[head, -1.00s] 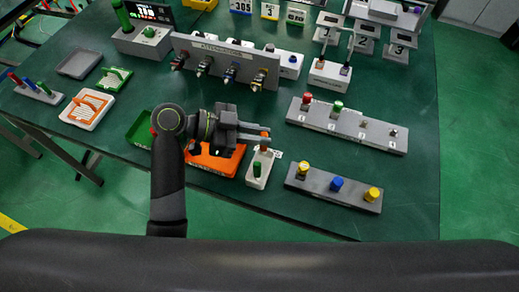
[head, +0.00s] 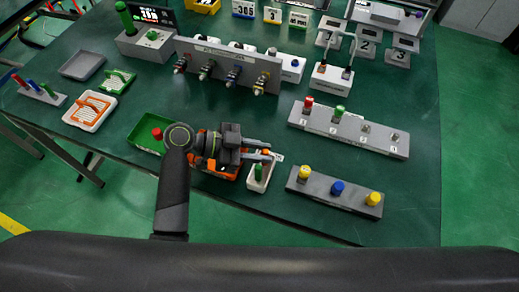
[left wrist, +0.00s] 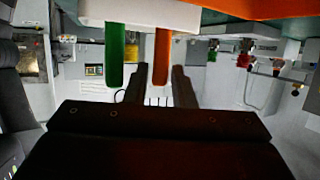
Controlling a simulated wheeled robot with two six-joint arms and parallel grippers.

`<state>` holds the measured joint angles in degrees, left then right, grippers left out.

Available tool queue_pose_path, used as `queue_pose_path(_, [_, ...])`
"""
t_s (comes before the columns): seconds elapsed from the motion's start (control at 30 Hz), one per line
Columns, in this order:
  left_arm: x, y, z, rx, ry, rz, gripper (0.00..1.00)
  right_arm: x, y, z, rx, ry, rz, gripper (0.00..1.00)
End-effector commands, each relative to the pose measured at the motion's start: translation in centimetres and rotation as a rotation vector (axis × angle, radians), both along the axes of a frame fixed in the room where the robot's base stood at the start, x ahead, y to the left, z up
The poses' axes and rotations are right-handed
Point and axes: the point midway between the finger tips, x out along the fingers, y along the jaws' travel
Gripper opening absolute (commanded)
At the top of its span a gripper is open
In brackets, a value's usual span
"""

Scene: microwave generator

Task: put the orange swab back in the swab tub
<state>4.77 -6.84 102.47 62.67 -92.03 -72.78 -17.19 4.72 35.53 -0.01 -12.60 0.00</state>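The swab tub (head: 254,187) is a small white tub near the table's front edge. A green swab (head: 258,173) stands in it, also seen in the left wrist view (left wrist: 115,55). The orange swab (head: 267,153) is at the tub's far end; in the left wrist view the orange swab (left wrist: 162,50) is beside the green one, its lower end hidden. My left gripper (head: 268,151) is at the far end of the tub, its fingers on either side of the orange swab with a narrow gap showing. My right gripper is not in view.
An orange tray (head: 229,174) lies under my left gripper, left of the tub. A green tray (head: 146,142) is farther left. A grey button panel (head: 320,184) stands close on the right, and a longer one (head: 370,137) behind it.

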Motion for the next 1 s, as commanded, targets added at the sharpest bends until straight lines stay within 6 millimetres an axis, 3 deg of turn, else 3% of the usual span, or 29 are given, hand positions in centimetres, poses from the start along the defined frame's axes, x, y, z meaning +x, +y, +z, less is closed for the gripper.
queue_pose_path(0.33, [0.0,0.6,0.3,0.003,-0.001,0.002,0.23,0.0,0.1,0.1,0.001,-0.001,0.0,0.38])
queue_pose_path(1.0, [-0.7,10.0,3.7,0.003,-0.002,0.0,0.23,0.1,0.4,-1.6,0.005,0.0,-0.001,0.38])
